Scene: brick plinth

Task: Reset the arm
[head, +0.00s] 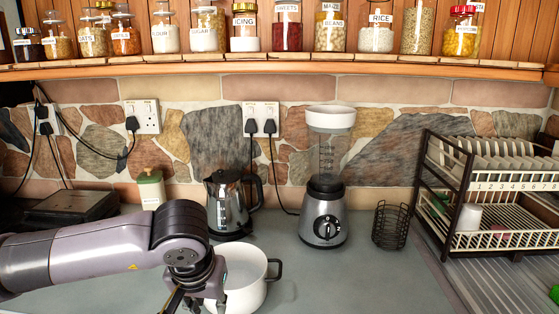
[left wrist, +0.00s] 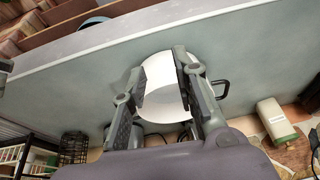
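My left arm comes in from the left in the head view, bent at the elbow, with its gripper (head: 194,302) low beside the left rim of a white pot (head: 246,284). The pot has a dark handle on its right and stands on the grey counter. In the left wrist view, my left gripper (left wrist: 162,68) has its two fingers spread apart, with the white pot (left wrist: 163,88) visible between and beyond them. Nothing is held between the fingers. Whether a finger touches the pot cannot be told.
Behind the pot stand a steel kettle (head: 228,203) and a blender (head: 323,218) with a white bowl (head: 331,117) on top. A wire basket (head: 391,225) and dish rack (head: 470,195) stand right. A green-lidded canister (head: 151,190) is left. The front right counter is clear.

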